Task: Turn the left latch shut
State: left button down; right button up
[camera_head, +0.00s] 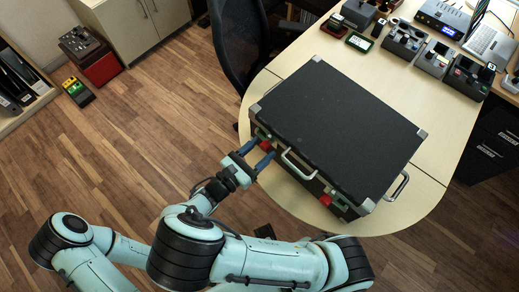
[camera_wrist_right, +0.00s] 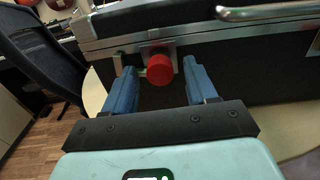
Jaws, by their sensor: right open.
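A black case (camera_head: 340,125) with metal corners lies closed on the pale table. On its near side, the left latch (camera_head: 265,144) has a red knob, which also shows face-on in the right wrist view (camera_wrist_right: 160,69). My right gripper (camera_head: 265,148) is open in front of this latch. In the right wrist view its two blue fingers (camera_wrist_right: 160,80) stand on either side of the red knob, with a gap on each side. The right latch (camera_head: 327,200) also has a red knob. My left gripper is not in view.
A metal handle (camera_head: 298,166) sticks out between the latches, and another (camera_head: 398,187) is on the case's right side. The table (camera_head: 430,190) carries several control boxes (camera_head: 405,42) at the back right. A dark office chair (camera_head: 238,45) stands behind the table's left edge.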

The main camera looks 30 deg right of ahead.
jog(key=c, duration=1.1)
jog(key=shift+o, duration=0.2)
